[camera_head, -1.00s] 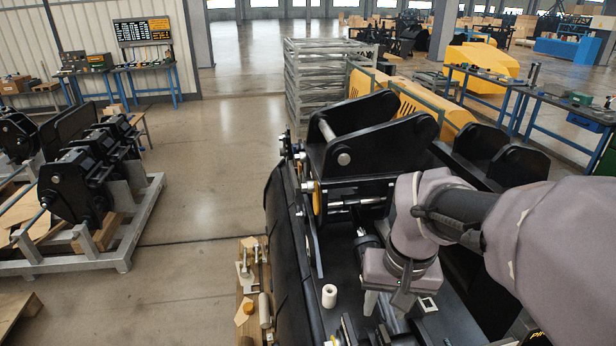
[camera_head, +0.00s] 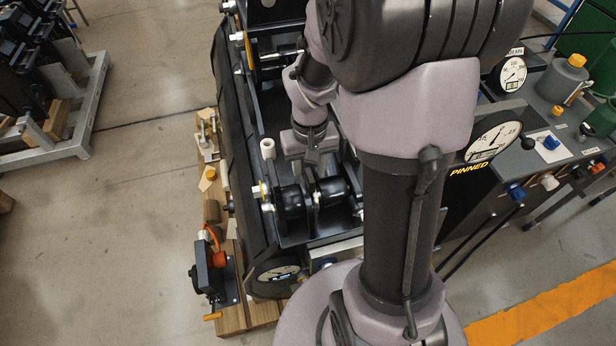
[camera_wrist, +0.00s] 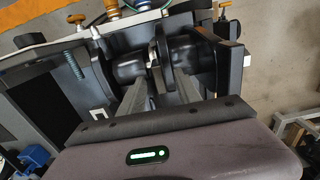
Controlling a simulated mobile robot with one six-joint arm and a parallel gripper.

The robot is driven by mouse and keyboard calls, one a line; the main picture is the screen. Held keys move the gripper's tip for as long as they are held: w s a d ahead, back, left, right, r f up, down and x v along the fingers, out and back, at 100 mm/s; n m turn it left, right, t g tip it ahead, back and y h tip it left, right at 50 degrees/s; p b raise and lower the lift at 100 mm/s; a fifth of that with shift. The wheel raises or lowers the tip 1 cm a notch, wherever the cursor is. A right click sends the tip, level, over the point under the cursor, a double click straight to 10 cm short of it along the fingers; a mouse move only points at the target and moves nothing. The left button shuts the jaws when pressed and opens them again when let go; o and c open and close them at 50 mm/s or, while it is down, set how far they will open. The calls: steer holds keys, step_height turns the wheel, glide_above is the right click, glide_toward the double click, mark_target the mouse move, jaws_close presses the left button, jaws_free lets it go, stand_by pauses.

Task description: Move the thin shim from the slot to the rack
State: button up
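My gripper (camera_wrist: 160,82) shows two grey fingers in the wrist view, standing apart with a gap between them. They point at the gap between black round coupler parts (camera_wrist: 128,68). A narrow pale strip (camera_wrist: 151,55) shows in that gap, beyond the fingertips; I cannot tell whether it is the thin shim or touches a finger. In the head view my gripper (camera_head: 312,158) is above the coupler, just behind two black cylinders (camera_head: 292,201); its fingertips are hard to make out. I cannot pick out the rack with certainty.
A white cylinder (camera_head: 267,149) stands left of my gripper. A wooden pallet (camera_head: 232,312) with loose hardware and a black device with an orange handle (camera_head: 210,272) lies along the left side. A bench with gauges (camera_head: 548,125) stands at right.

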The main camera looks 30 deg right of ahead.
step_height(320, 180, down, 2)
steer(key=shift+f, duration=0.1)
jaws_close()
stand_by(0.5)
